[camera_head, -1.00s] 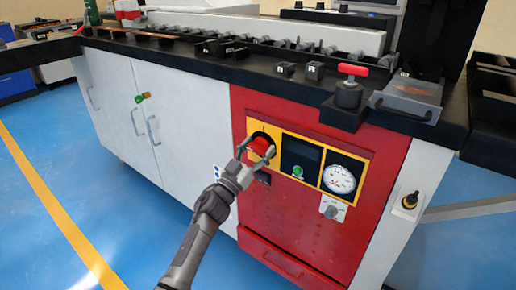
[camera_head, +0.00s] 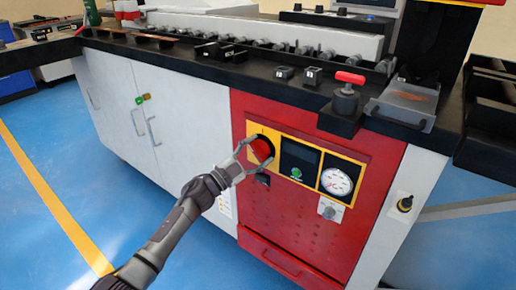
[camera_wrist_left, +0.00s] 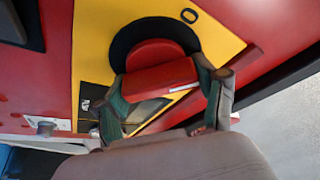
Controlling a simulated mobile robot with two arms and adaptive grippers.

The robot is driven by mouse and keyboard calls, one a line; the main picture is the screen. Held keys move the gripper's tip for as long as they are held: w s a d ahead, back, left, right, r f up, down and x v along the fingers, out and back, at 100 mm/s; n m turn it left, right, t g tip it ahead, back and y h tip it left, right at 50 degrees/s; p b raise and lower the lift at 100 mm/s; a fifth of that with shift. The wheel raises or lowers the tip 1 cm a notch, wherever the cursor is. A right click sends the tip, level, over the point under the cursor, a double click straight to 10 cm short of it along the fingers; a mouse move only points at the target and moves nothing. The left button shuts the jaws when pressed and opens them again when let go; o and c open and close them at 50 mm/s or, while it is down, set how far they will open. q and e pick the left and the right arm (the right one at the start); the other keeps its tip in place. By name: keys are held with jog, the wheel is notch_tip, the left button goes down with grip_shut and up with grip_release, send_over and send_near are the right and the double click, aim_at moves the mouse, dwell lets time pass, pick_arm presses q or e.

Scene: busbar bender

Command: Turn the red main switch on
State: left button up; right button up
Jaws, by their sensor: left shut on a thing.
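The red main switch (camera_head: 262,149) sits on a yellow plate at the left of the red control panel. In the left wrist view, the switch (camera_wrist_left: 160,75) has a round red base and a raised red grip bar on a black disc, with an "O" mark on the yellow plate. My left gripper (camera_head: 252,156) is at the switch. In the wrist view its two fingers (camera_wrist_left: 165,100) lie on either side of the grip bar, shut on it. The bar looks slightly tilted in that view. My right gripper is in neither view.
Right of the switch are a dark display with a green button (camera_head: 297,172) and a round gauge (camera_head: 336,181). A small knob (camera_head: 329,211) sits below the gauge. The black worktop (camera_head: 225,68) overhangs the panel. Blue floor is clear in front.

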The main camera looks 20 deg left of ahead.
pick_arm(q)
jog(key=m+g+p, duration=0.1)
jog(key=m, duration=0.2)
jog(key=shift+m+g, duration=0.3)
jog(key=m+g+p, duration=0.1)
jog(key=m, duration=0.2)
jog(key=m+g+p, duration=0.1)
jog(key=m+p, duration=0.1)
jog(key=m, duration=0.1)
jog(key=shift+f, duration=0.15)
jog(key=shift+f+m, duration=0.1)
jog(key=shift+m, duration=0.2)
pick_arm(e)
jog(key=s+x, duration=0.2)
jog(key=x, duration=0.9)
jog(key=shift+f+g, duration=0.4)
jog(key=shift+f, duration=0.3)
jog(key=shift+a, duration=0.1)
pick_arm(q)
jog(key=o, duration=1.2)
jog(key=shift+c, duration=0.2)
jog(key=shift+s, duration=0.15)
jog(key=v, duration=1.1)
jog(key=shift+s+a+r, duration=0.3)
